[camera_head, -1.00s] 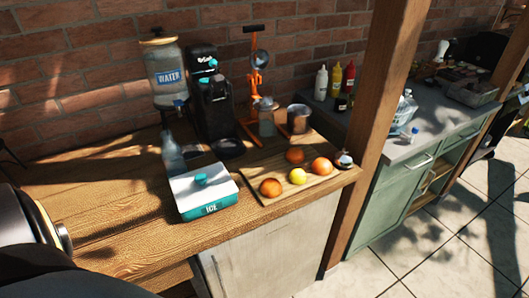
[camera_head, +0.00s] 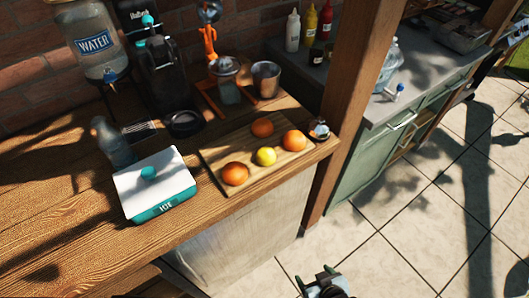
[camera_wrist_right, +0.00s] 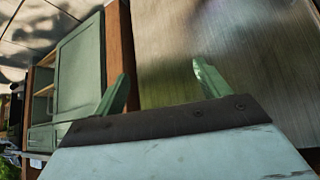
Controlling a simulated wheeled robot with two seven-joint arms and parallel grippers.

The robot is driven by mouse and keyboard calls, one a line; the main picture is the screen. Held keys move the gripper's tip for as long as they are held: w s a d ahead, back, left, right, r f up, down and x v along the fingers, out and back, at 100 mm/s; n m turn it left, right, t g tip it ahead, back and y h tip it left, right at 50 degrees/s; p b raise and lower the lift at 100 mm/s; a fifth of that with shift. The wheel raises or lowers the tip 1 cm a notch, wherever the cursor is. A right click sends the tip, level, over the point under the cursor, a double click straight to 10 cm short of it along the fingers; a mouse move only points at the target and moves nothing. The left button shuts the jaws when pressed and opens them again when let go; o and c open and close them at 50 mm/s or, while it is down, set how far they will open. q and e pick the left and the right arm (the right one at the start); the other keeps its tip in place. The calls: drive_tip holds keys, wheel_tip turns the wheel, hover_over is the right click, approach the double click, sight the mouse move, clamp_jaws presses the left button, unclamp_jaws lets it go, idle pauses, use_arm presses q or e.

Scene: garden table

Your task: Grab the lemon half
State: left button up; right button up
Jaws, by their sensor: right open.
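A yellow lemon piece (camera_head: 266,156) lies on the wooden cutting board (camera_head: 217,179) among several orange fruits; whether it is a half or whole I cannot tell. One orange (camera_head: 235,173) is to its left, one (camera_head: 294,140) to its right and one (camera_head: 262,127) behind it. My right gripper (camera_head: 322,276) is at the bottom edge of the head view, low in front of the counter and well away from the board. In the right wrist view its two green fingers (camera_wrist_right: 165,85) are spread with nothing between them. My left gripper is out of view.
A white and teal ice box (camera_head: 150,180) stands left of the board. A steel cup (camera_head: 266,78), a glass jar (camera_head: 229,88) and an orange press (camera_head: 208,45) stand behind it. A metal tool (camera_head: 319,130) is at the board's right corner, near the wooden post (camera_head: 345,100).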

drive_tip(key=w+a+r+t+y, duration=0.1)
drive_tip(key=w+a+r, duration=0.2)
drive_tip(key=r, duration=0.3)
drive_tip(key=w+a+r+t+y, duration=0.1)
drive_tip(key=w+a+r+t, duration=0.1)
drive_tip(key=w+r, duration=0.3)
drive_tip(key=n+t+y, duration=0.1)
drive_tip(key=t+y, duration=0.1)
drive_tip(key=t, duration=0.2)
approach(270, 161)
drive_tip(key=x, duration=0.4)
drive_tip(key=shift+a+r, duration=0.2)
drive_tip(key=shift+r, duration=0.1)
drive_tip(key=shift+f+x, duration=0.1)
drive_tip(key=shift+x, duration=1.45)
drive_tip(key=shift+f+x, duration=0.15)
drive_tip(key=shift+x, duration=1.4)
drive_tip(key=shift+d, duration=0.15)
drive_tip(key=shift+c, duration=0.4)
drive_tip(key=c, duration=1)
